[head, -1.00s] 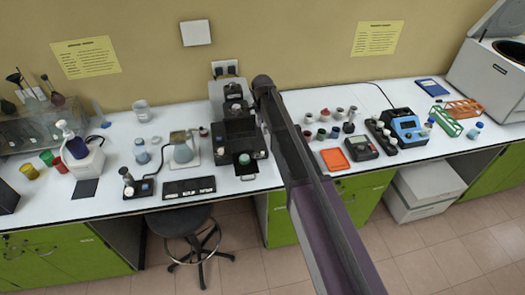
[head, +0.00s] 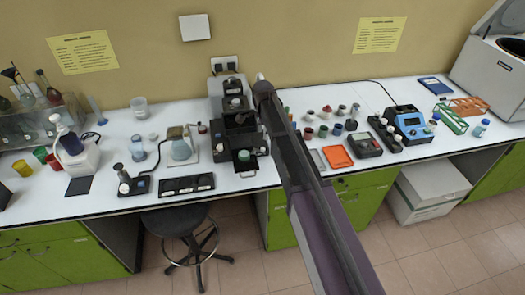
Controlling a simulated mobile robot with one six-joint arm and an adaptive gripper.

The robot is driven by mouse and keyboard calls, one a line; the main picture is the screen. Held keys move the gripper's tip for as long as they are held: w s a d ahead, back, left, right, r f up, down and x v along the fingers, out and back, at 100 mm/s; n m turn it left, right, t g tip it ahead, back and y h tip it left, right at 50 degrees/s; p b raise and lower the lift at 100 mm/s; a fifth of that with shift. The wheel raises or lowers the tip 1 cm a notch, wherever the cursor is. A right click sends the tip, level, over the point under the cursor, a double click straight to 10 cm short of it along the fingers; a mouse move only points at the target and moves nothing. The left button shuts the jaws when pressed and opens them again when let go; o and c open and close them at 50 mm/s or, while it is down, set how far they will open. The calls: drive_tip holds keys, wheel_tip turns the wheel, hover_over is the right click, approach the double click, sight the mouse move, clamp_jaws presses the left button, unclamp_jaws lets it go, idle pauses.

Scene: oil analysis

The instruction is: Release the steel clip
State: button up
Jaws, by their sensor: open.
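I cannot make out the steel clip in the head view. My arm crosses the middle of the picture from the bottom up to the black bench instrument, and its far end is beside that instrument. My gripper is not visible; the arm hides whatever is behind and below its far end. The black instrument (head: 238,144) stands on the bench against the wall, partly covered by the arm on its right. A small container with a greenish top (head: 244,156) sits at its front.
To the right are an orange tray (head: 337,157), a dark meter (head: 365,145), a blue device (head: 409,124) and racks (head: 451,119). A stool (head: 176,221) stands below.

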sight(263, 149)
drive_tip(key=shift+f+b, duration=3.75)
drive_tip(key=shift+f, duration=0.25)
clamp_jaws()
